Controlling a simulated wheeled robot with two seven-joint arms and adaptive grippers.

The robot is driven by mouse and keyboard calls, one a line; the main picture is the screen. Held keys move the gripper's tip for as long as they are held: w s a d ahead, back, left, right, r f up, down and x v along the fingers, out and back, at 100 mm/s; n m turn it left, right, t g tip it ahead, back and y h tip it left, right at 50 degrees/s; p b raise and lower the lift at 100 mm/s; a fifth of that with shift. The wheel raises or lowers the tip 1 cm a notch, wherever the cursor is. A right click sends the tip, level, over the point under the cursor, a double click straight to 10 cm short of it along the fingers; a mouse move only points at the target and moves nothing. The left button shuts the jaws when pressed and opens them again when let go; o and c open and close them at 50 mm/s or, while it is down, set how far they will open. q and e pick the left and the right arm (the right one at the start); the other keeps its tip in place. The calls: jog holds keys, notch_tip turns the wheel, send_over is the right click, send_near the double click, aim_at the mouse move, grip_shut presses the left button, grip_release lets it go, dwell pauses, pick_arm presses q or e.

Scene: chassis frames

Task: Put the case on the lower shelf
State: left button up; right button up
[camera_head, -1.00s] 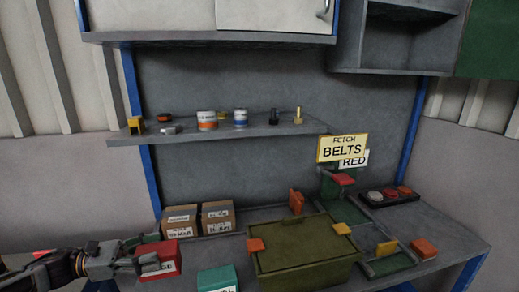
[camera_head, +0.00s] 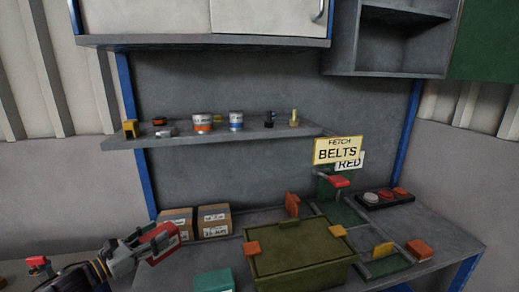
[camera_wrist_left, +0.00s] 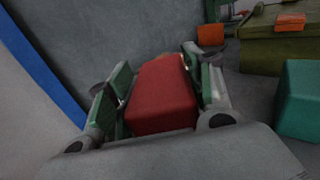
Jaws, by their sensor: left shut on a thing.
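A red case (camera_head: 160,241) with a white label is held by my left gripper (camera_head: 146,243) at the lower left of the head view, tilted, in front of the cardboard boxes. In the left wrist view the case (camera_wrist_left: 162,98) sits between both fingers of the gripper (camera_wrist_left: 160,88), which are shut on its sides. The lower shelf (camera_head: 270,132) is the narrow grey wall shelf behind and above the gripper. It bears several small items. My right gripper is not in view.
On the shelf stand two cans (camera_head: 203,123), a yellow item (camera_head: 131,128) and other small parts, with little bare room at its ends. An upper cabinet (camera_head: 265,15) hangs above.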

pick_arm(q)
jog(key=shift+s+d+r+n+t+y, duration=0.15)
jog(key=shift+d+r+n+t+y, duration=0.15)
jog(key=shift+d+n+t+y, duration=0.35)
jog(key=shift+s+d+r+y, duration=0.1)
jog(key=shift+d+y, duration=0.05)
jog(key=shift+y, duration=0.3)
jog(key=shift+s+d+r+n+y, duration=0.25)
jog(key=shift+s+d+n+y, duration=0.15)
jog(key=shift+d+n, duration=0.15)
jog(key=s+d+r+n+t+y+p, duration=0.1)
jog(key=s+d+r+y, duration=0.1)
jog(key=s+d+r, duration=0.3)
jog(key=shift+s+d+r, duration=0.4)
jog(key=shift+d+r, duration=0.85)
jog(key=shift+d, duration=0.05)
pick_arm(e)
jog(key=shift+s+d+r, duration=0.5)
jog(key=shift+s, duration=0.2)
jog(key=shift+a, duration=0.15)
